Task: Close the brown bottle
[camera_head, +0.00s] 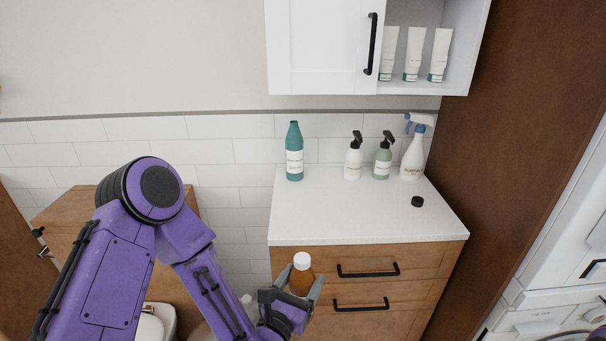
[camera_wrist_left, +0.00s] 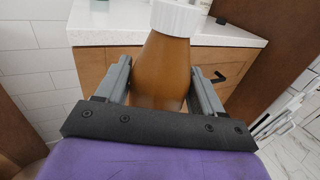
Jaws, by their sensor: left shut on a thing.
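The brown bottle (camera_head: 301,278) is upright between the fingers of my left gripper (camera_head: 291,297), in front of the drawer cabinet and below the counter top. In the left wrist view, the bottle (camera_wrist_left: 160,70) fills the space between the two grey fingers of the gripper (camera_wrist_left: 160,82). A white ribbed cap (camera_wrist_left: 176,17) sits on its neck; the head view shows this white cap (camera_head: 302,260) too. I cannot tell how tight it is. A small black cap (camera_head: 417,201) lies on the counter at the right. My right gripper is not in view.
The white counter (camera_head: 340,215) has a clear front area. At its back stand a teal bottle (camera_head: 294,152), two pump bottles (camera_head: 353,160) and a spray bottle (camera_head: 412,155). A white wall cabinet (camera_head: 320,45) hangs above. A brown panel (camera_head: 520,110) borders the right.

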